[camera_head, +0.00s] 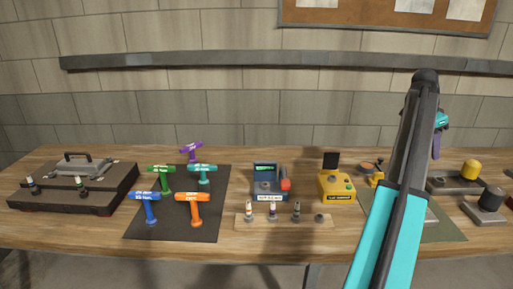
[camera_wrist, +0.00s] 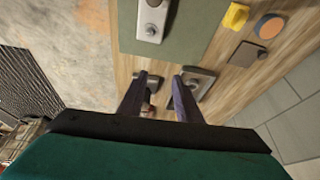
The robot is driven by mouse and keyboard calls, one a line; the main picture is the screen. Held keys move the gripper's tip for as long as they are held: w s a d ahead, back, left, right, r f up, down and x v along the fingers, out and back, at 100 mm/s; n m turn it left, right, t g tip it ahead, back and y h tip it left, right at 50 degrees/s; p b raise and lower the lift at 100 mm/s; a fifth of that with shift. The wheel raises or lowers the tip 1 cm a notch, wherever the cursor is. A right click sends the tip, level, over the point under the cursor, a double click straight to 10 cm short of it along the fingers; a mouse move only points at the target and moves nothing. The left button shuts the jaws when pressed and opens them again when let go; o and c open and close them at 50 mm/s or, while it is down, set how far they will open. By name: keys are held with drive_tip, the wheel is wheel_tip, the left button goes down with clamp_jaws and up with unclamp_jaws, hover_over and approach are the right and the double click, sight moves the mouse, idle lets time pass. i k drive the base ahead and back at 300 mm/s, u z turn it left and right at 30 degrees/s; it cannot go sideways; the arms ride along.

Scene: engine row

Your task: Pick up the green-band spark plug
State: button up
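A small spark plug (camera_head: 82,186) with what looks like a green band stands upright on the dark engine block (camera_head: 110,198) at the far left. Another pale plug (camera_head: 32,185) stands to its left. Several plugs, one with an orange band (camera_head: 248,210), stand in a wooden rack (camera_head: 240,225) at the front middle; none there clearly shows green. My gripper (camera_wrist: 158,78) is open, its two purple fingers apart above the right part of the bench, far from the engine block. A small dark object shows between the fingers, apparently below them. In the head view my arm hides part of the gripper.
A dark mat (camera_head: 180,230) holds several coloured T-handle tools. A blue-grey tester (camera_head: 268,188) and a yellow box (camera_head: 337,190) stand mid-bench. Blocks with a yellow knob (camera_head: 470,168) and a black knob (camera_head: 490,198) stand at right. A grey rail (camera_head: 200,60) crosses the wall.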

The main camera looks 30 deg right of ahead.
sight(81, 188)
drive_tip(key=i, duration=0.7)
drive_tip(key=u, duration=0.05)
drive_tip(key=k, duration=0.2)
drive_tip(key=u, duration=2.8)
drive_tip(key=i, duration=0.5)
drive_tip(key=u, duration=0.05)
